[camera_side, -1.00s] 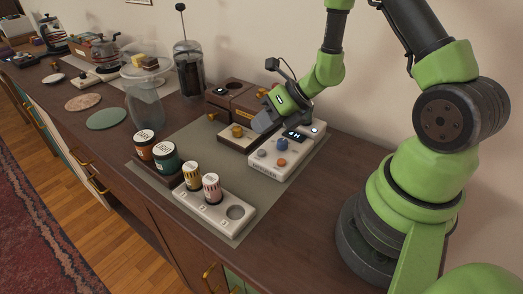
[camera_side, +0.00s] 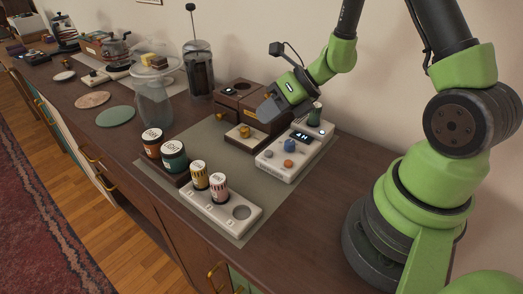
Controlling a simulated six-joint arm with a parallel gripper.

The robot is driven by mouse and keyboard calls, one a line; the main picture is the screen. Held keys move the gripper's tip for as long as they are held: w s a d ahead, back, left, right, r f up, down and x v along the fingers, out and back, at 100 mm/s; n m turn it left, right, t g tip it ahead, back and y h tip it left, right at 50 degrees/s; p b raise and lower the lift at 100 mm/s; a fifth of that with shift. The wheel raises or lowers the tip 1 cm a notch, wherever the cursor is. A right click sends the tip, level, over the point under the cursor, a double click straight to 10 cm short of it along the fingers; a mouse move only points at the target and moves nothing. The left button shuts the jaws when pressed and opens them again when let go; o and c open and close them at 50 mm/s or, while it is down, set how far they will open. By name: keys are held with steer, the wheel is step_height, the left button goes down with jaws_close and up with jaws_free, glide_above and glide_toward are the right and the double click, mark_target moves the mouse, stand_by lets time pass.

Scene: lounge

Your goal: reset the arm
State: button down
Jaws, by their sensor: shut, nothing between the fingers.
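My gripper (camera_side: 268,113) is shut and empty. It hangs above the work area, in front of the brown wooden block and near the white control box (camera_side: 279,167). A dark green cylinder (camera_side: 315,115) stands at the box's far end, to the right of my gripper. The fingertips are small and partly dark, and whether they touch anything below is hard to tell.
A white rack (camera_side: 217,222) holds yellow and pink striped jars, with one empty hole. Orange (camera_side: 152,146) and green (camera_side: 174,160) lidded jars stand behind it. A glass vessel (camera_side: 154,105) and a plunger pot (camera_side: 197,75) stand farther left. The counter's right front is clear.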

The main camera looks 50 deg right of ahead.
steer(key=s+a+r+n+g+y, duration=0.1)
steer(key=s+a+r+n, duration=0.2)
steer(key=a+r+n, duration=0.5)
steer(key=s+d+r+n+h, duration=0.1)
steer(key=s+r+n, duration=0.4)
steer(key=n, duration=0.7)
steer(key=s+d+r+n+h, duration=0.1)
steer(key=s+r+n+h, duration=0.2)
steer(key=n, duration=0.9)
steer(key=s+r, duration=0.3)
steer(key=s, duration=0.2)
steer(key=shift+t+h, duration=0.4)
